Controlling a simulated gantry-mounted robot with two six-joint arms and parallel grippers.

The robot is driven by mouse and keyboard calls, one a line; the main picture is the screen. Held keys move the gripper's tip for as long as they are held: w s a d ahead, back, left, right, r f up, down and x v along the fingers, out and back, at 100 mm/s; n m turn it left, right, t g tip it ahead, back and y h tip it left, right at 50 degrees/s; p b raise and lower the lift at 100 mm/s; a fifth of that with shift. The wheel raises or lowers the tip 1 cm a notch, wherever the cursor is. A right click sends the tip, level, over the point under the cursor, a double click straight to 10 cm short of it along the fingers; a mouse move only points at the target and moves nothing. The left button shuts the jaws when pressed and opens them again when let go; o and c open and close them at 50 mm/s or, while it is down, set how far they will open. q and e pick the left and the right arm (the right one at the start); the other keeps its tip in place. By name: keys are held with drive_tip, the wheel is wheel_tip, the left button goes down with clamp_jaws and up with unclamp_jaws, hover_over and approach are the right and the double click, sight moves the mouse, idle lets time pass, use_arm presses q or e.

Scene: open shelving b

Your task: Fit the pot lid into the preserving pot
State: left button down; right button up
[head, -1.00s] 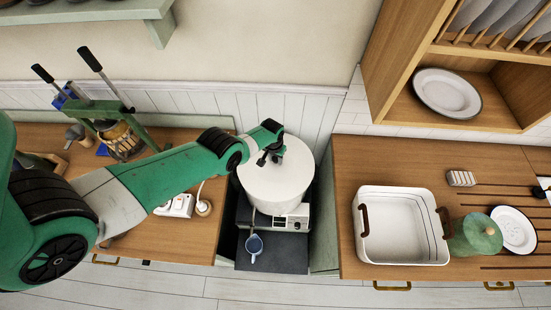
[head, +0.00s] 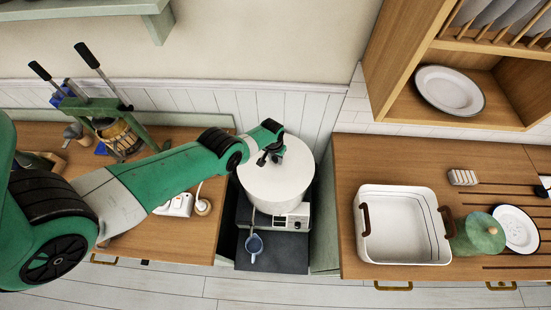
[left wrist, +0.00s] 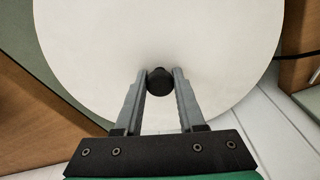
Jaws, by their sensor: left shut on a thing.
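The white pot lid (head: 262,178) lies over the top of the white preserving pot (head: 277,203), which stands on a dark unit between the two counters. In the head view the lid and pot blend together, so I cannot tell whether the lid is fully seated. My left gripper (head: 268,158) is at the lid's centre from above. In the left wrist view the lid (left wrist: 220,60) fills most of the picture, and my left gripper (left wrist: 160,82) is shut on its black knob (left wrist: 159,80). The pot's rim is hidden under the lid there. My right gripper is out of view.
A white basin (head: 402,250) and a green lidded jar (head: 479,235) stand on the right counter. A green press (head: 110,125) and a white socket block (head: 178,205) are on the left counter.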

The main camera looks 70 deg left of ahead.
sight(276, 158)
use_arm(q)
drive_tip(key=shift+f+b, duration=0.25)
drive_tip(key=shift+b, duration=0.05)
idle(0.5)
idle(0.3)
unclamp_jaws()
idle(0.4)
wheel_tip(276, 158, up, 8)
drive_tip(key=p, duration=0.8)
drive_tip(key=shift+r, duration=0.1)
idle(0.4)
